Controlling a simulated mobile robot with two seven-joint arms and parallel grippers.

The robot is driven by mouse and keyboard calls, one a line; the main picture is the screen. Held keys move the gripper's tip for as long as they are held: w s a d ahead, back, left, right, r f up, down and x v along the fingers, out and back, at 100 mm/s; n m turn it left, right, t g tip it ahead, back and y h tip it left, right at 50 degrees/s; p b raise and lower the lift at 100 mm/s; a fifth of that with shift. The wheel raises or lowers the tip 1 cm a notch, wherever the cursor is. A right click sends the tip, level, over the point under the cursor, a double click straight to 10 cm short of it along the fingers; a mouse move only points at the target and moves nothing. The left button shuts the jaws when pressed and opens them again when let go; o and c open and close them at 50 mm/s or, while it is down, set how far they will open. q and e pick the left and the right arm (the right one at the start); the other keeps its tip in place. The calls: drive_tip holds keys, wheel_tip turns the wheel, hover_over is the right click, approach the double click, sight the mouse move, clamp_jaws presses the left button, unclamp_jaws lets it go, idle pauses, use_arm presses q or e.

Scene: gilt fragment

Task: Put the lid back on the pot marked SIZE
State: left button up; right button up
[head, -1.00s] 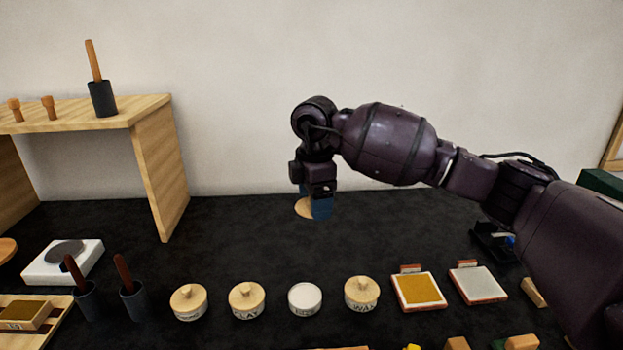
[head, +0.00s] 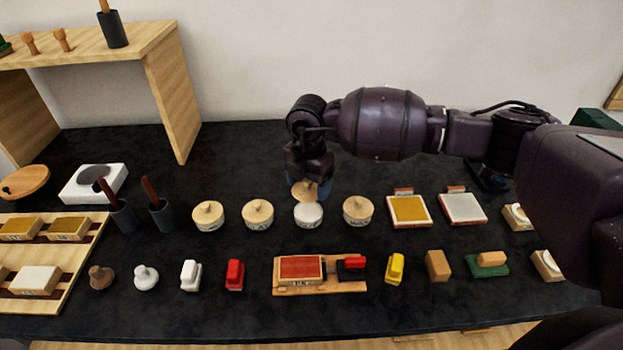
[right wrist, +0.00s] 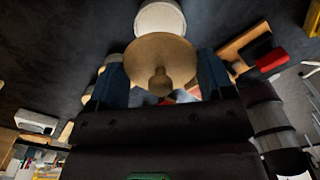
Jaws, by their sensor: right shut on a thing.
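The open pot (head: 308,217) is small, round and white-topped, third in a row of pots; its label is too small to read. Its top also shows in the right wrist view (right wrist: 160,16). The round wooden lid (head: 302,193) is in my right gripper (head: 311,187), just behind the open pot in the head view. In the right wrist view the lid (right wrist: 160,55) sits between the blue fingers, knob toward the camera, slightly overlapping the pot in the picture. My right gripper is shut on the lid. I cannot tell the height of the lid over the pot. My left gripper is out of view.
Lidded pots stand left (head: 258,214) and right (head: 358,211) of the open pot, close by. A yellow pad (head: 409,210) and a grey pad (head: 462,208) lie farther right. A red pad on a wooden tray (head: 320,288) lies in front. Black table behind is clear.

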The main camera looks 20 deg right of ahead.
sight(309, 211)
drive_tip(key=shift+f+b, duration=0.55)
drive_tip(key=shift+f, duration=0.3)
drive_tip(key=shift+f+b, duration=0.95)
drive_tip(key=shift+f, duration=1.3)
drive_tip(key=shift+p, duration=0.4)
drive_tip(key=shift+f, duration=0.1)
idle(0.4)
idle(0.5)
drive_tip(key=shift+p, duration=0.4)
idle(0.4)
